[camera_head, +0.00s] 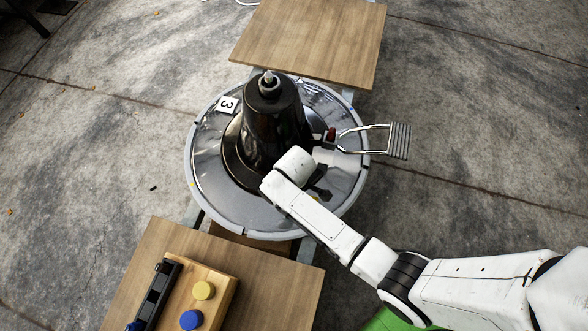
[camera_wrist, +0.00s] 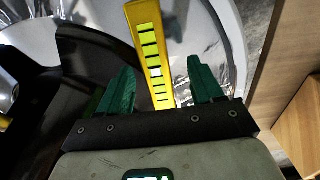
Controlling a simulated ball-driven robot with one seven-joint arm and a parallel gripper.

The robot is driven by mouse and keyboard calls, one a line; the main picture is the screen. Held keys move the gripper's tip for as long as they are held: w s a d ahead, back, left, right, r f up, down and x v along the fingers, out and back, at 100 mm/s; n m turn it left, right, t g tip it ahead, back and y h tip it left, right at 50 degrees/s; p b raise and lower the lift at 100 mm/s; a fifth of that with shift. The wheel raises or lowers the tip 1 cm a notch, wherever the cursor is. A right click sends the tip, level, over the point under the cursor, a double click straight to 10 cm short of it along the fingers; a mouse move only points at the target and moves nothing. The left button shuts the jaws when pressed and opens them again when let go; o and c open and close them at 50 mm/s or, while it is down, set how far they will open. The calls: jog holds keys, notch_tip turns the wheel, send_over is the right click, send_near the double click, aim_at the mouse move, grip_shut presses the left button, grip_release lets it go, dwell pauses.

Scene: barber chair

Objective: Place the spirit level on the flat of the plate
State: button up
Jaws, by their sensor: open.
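The spirit level (camera_wrist: 149,45) is a yellow bar with a row of yellow-green windows. In the wrist view it runs lengthwise between the two green fingers of my gripper (camera_wrist: 162,65), with its far end beyond the fingertips. The fingers stand apart, with gaps to the bar on both sides. The shiny round plate (camera_wrist: 213,50) is behind the level; I cannot tell whether the level rests flat on it. In the head view the plate (camera_head: 210,200) surrounds a dark column (camera_head: 268,130). My white arm reaches over its right side and hides most of the gripper and the level.
A metal footrest frame (camera_head: 398,141) sticks out to the right of the plate, with a red-tipped part (camera_head: 331,134) at its base. A wooden board (camera_head: 310,35) lies behind. Another in front (camera_head: 280,290) carries a box with yellow and blue knobs (camera_head: 205,291) and a black object (camera_head: 155,295).

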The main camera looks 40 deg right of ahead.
jog(key=f, duration=0.3)
jog(key=f+b, duration=0.1)
jog(key=shift+w+f, duration=0.15)
jog(key=shift+w, duration=0.2)
jog(key=shift+d, duration=0.1)
grip_shut()
